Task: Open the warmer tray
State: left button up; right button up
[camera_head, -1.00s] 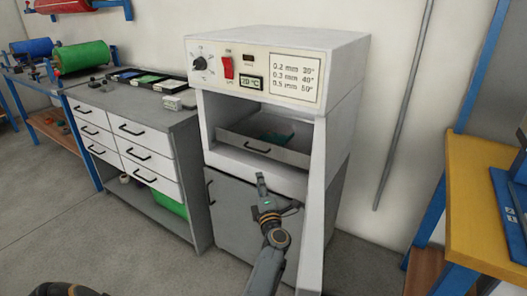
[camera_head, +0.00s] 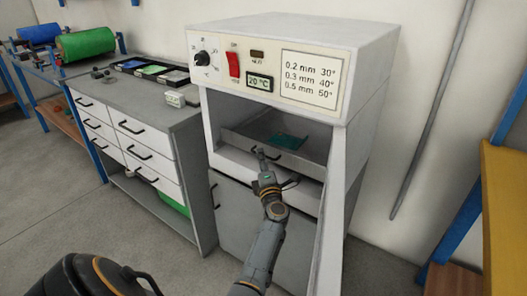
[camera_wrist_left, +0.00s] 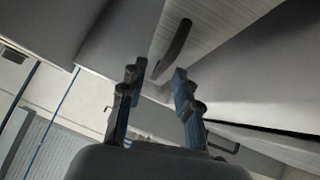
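The warmer (camera_head: 365,110) is a white cabinet with a control panel on its upper front. Its tray (camera_head: 302,165) sits inside the upper opening, with a teal piece (camera_head: 287,141) lying in it. My left gripper (camera_head: 259,154) is in front of the tray, at its handle, and partly covers it. In the left wrist view the dark handle (camera_wrist_left: 173,50) is just beyond the open fingers (camera_wrist_left: 157,70), nearer the right fingertip. Nothing is held between the fingers. I cannot tell whether a finger touches the handle. My right gripper is not in view.
A grey-topped drawer cabinet (camera_head: 150,120) stands left of the warmer, with small trays on top. A green roll (camera_head: 85,44) lies on a rack behind it. A yellow-topped bench (camera_head: 505,200) stands at the right. Open floor lies at the lower left.

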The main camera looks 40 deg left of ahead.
pick_arm(q)
jog(key=shift+w+a+r, duration=0.1)
jog(key=shift+w+a, duration=0.15)
jog(key=shift+a, duration=0.15)
grip_shut()
